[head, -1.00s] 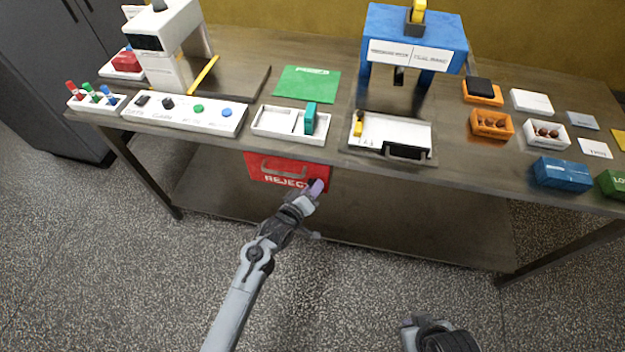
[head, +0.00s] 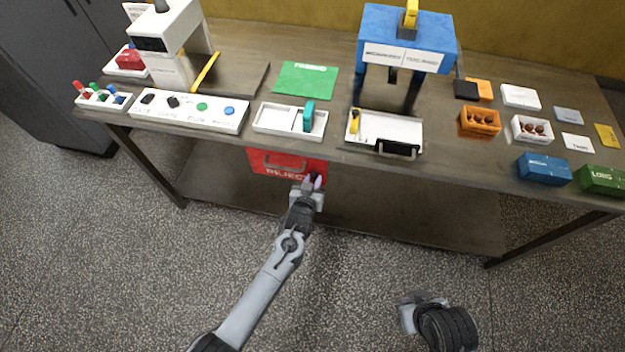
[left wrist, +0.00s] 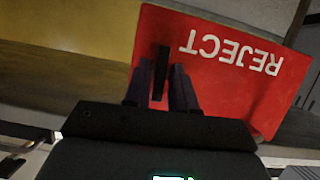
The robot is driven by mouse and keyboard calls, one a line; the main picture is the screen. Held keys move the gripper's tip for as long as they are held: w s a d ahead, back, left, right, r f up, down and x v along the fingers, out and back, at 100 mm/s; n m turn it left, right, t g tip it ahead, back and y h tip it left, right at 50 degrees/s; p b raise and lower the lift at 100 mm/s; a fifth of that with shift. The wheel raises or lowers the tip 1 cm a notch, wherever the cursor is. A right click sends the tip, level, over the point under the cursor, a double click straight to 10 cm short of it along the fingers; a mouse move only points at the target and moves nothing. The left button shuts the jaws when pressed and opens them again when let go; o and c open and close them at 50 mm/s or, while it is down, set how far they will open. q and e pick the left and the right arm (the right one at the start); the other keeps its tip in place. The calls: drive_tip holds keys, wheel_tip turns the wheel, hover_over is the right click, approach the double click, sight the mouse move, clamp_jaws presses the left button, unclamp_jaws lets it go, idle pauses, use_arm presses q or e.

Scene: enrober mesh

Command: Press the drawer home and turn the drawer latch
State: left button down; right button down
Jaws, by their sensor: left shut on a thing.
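The red drawer (head: 262,167) marked REJECT sits under the bench top, and its front also fills much of the left wrist view (left wrist: 225,90), lettering upside down. Its handle (head: 284,160) is near the top. The black latch bar (left wrist: 160,72) stands out near one side of the front. My left gripper (head: 313,183) is at the drawer's right end, with its fingers shut on the latch bar, which lies between them in the left wrist view (left wrist: 164,85). In the head view the fingers hide the latch. My right gripper (head: 408,305) is low in the head view, away from the bench; its jaws are unclear.
The bench top (head: 225,150) overhangs the drawer. On it stand a button panel (head: 187,112), a white tray (head: 277,117), a blue press (head: 405,38) and several boxes. A lower shelf (head: 420,215) runs beneath. The floor in front is open.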

use_arm(q)
drive_tip(key=shift+f, duration=0.1)
idle(0.6)
drive_tip(key=c, duration=1.2)
unclamp_jaws()
drive_tip(key=shift+o, duration=0.2)
drive_tip(key=p+v, duration=0.3)
drive_tip(key=v, duration=0.8)
drive_tip(key=shift+p, duration=0.35)
drive_tip(key=shift+d, duration=0.15)
